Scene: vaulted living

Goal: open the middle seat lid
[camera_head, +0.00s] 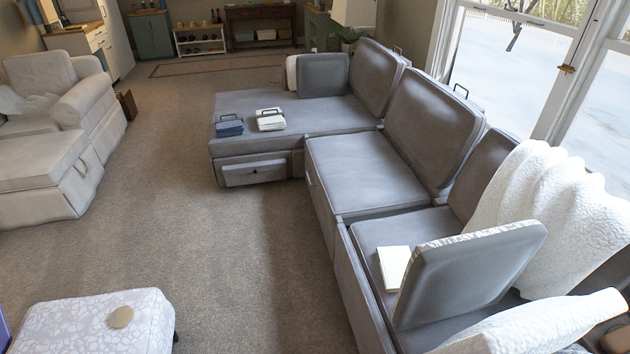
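The middle seat lid (365,172) is the grey cushioned top of the middle section of the grey sectional sofa. It lies flat and looks closed, with nothing on it. A small light tab or handle (308,179) shows on the front face near its far front corner. The grey back cushion (432,125) leans behind the seat. Neither of my grippers is in view.
The near seat (385,232) bears a white book-like item (393,266) and an upright grey cushion (465,272). A white throw (550,210) drapes behind. Folded cloths (270,123) lie on the chaise (255,105). A patterned ottoman (85,325) stands near left. Carpet (230,240) before the sofa is clear.

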